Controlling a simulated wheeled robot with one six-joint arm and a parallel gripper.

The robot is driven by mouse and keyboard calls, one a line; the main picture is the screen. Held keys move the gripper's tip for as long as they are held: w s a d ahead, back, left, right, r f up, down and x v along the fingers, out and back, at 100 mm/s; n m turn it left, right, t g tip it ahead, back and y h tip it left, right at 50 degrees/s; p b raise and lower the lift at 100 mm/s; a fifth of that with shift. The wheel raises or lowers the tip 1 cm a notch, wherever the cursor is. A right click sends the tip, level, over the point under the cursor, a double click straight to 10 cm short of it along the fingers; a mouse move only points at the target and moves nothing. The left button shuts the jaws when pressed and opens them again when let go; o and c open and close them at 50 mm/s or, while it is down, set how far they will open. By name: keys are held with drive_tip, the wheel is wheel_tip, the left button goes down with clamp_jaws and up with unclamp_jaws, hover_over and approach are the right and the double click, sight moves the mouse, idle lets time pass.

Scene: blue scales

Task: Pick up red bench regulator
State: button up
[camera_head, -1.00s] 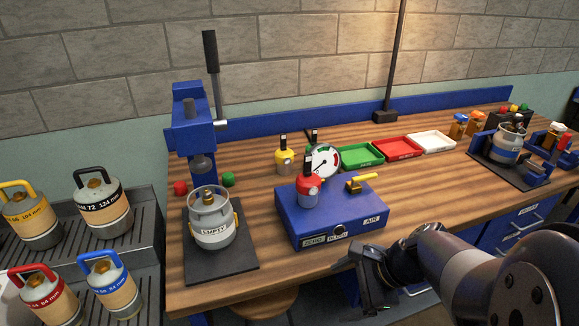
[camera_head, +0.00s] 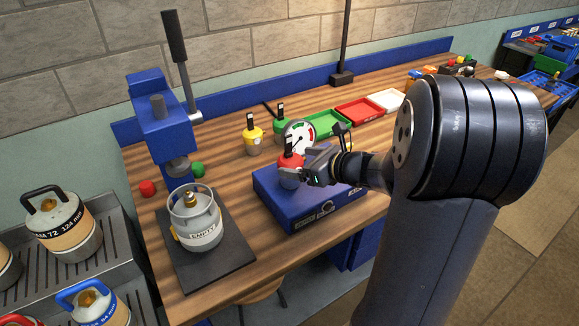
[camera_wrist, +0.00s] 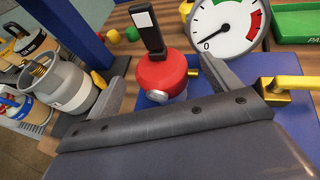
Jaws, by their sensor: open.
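The red bench regulator (camera_head: 289,163) stands upright on the blue box (camera_head: 279,206), with a black lever on top. In the wrist view the regulator (camera_wrist: 162,75) sits between the two spread fingers, in front of the palm. My gripper (camera_head: 304,170) reaches in from the right at the regulator's height. In the wrist view my gripper (camera_wrist: 165,80) is open, one finger on each side of the red body. I cannot tell whether either finger touches it. The regulator's lower part is partly hidden by the gripper in the head view.
A round gauge (camera_head: 300,137) stands just behind the regulator, and a yellow valve handle (camera_wrist: 298,83) is close to my right finger. A yellow regulator (camera_head: 253,138) and a green one (camera_head: 280,124) stand behind. A gas canister (camera_head: 196,222) sits on a dark mat at left.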

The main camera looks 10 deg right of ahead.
sight(286, 159)
drive_tip(key=shift+p+x, duration=0.45)
drive_tip(key=shift+x, duration=2.3)
drive_tip(key=c, duration=1.3)
drive_tip(key=shift+r, duration=0.1)
